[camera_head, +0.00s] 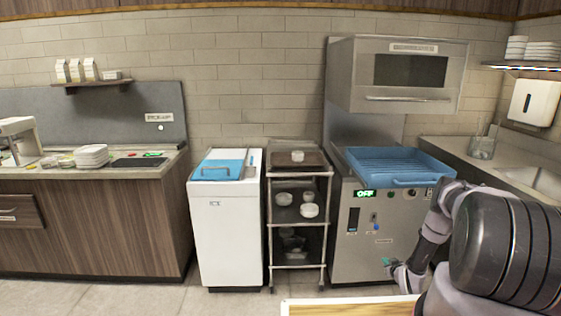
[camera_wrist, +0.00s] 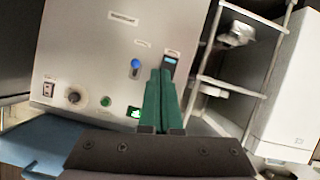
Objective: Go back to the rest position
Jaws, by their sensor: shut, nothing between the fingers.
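My gripper (camera_wrist: 162,78) shows in the wrist view with its two green fingers shut side by side, nothing between them. Behind the fingers is the grey front panel (camera_wrist: 85,40) of the steel machine, seen upside down; I cannot tell the exact gap. In the head view my gripper (camera_head: 387,262) is small at the lower right, in front of the machine's lower front (camera_head: 350,258). My dark arm hides part of it and of the machine's right side.
A blue basket (camera_head: 385,165) sits on top of the machine. A wire rack (camera_head: 328,225) with bowls and a white bin with a blue lid (camera_head: 225,230) stand to its left. A wooden surface edge (camera_head: 340,306) lies at the bottom. The floor at left is clear.

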